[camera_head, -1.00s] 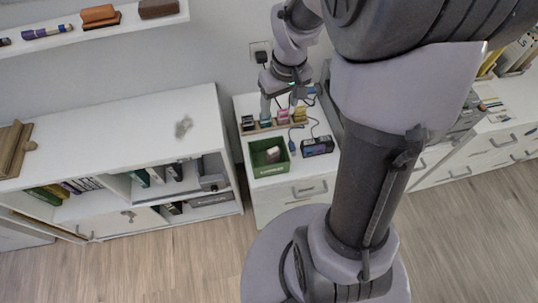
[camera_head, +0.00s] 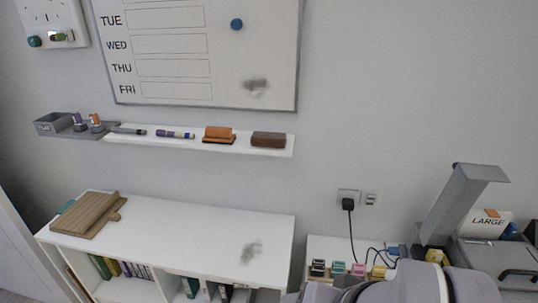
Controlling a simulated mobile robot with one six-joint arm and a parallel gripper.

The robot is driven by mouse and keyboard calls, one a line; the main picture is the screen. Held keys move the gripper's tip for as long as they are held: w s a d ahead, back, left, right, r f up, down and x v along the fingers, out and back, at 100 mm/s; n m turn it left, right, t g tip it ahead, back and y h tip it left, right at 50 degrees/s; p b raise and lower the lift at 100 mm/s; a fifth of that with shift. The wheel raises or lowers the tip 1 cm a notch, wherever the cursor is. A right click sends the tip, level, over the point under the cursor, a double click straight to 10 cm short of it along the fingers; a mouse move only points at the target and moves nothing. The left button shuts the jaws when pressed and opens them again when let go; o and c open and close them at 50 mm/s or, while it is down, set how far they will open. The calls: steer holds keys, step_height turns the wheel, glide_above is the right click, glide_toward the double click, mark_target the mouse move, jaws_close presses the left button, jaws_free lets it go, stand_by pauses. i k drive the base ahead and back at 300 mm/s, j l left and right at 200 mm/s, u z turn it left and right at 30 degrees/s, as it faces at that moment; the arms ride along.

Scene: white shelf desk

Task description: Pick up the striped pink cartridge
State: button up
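A pink cartridge (camera_head: 358,270) stands in a row with a black cartridge (camera_head: 318,267), a teal one (camera_head: 338,267) and a yellow one (camera_head: 378,272) on the small white desk unit at the lower right. It is too small to tell whether the pink one is striped. My arm covers the area just below the row. My gripper is not in view, so I cannot see whether it holds anything.
A low white shelf (camera_head: 190,232) with a wooden board (camera_head: 88,214) stands left of the unit. A wall ledge (camera_head: 265,148) holds markers and erasers. A grey lamp-like stand (camera_head: 455,205) and a grey machine (camera_head: 495,258) stand on the right. A black cable (camera_head: 351,230) hangs behind the cartridges.

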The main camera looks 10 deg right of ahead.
mark_target(358, 270)
steer(key=z, duration=0.75)
steer(key=i+j+z, duration=0.35)
steer(key=j, duration=0.15)
